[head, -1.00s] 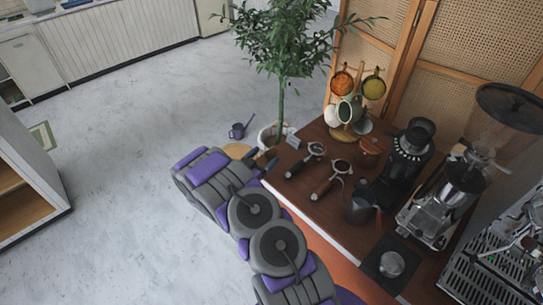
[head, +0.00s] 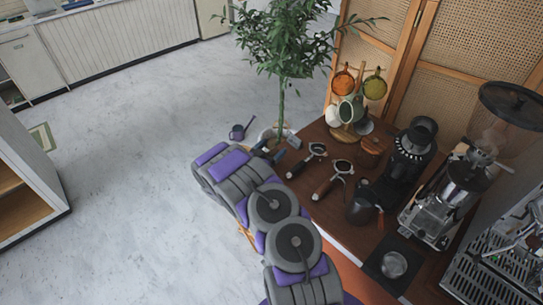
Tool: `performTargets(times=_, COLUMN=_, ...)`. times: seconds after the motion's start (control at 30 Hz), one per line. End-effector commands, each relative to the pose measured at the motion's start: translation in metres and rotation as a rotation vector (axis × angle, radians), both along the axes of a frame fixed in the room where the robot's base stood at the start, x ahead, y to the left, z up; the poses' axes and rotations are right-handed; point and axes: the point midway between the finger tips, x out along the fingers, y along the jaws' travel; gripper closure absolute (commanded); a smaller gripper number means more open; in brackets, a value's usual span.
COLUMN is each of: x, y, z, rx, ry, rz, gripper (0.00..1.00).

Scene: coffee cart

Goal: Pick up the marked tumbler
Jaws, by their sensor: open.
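I cannot make out a mark on any tumbler in this view. A dark, cup-like vessel (head: 360,209) stands on the brown counter (head: 330,216) beside the black grinder; I cannot tell if it is the marked tumbler. A small grey object (head: 293,141) is at the counter's far left corner, too small to identify. My gripper (head: 270,152) is open near that corner, at the far end of my grey and purple arm. It is left of the portafilters and apart from the dark vessel. My arm partly hides the gripper and the counter's left edge.
Two portafilters (head: 334,178) lie on the counter. Behind them is a mug tree with several cups (head: 351,109). The black grinder (head: 413,150), a silver grinder (head: 440,212) and an espresso machine (head: 500,270) fill the right. A potted plant (head: 281,100) stands behind; open floor lies left.

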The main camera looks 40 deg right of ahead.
Motion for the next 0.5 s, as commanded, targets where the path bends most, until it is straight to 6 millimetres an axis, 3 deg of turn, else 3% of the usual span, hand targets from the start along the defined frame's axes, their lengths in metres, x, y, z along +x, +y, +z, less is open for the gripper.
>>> performTargets(times=0.07, x=0.0000, y=-0.0004, z=-0.0001, rx=0.000, ry=0.000, rz=0.000, gripper=0.16)
performTargets(times=0.5, x=0.0000, y=-0.0014, z=-0.0007, rx=0.002, ry=0.001, rz=0.000, gripper=0.58)
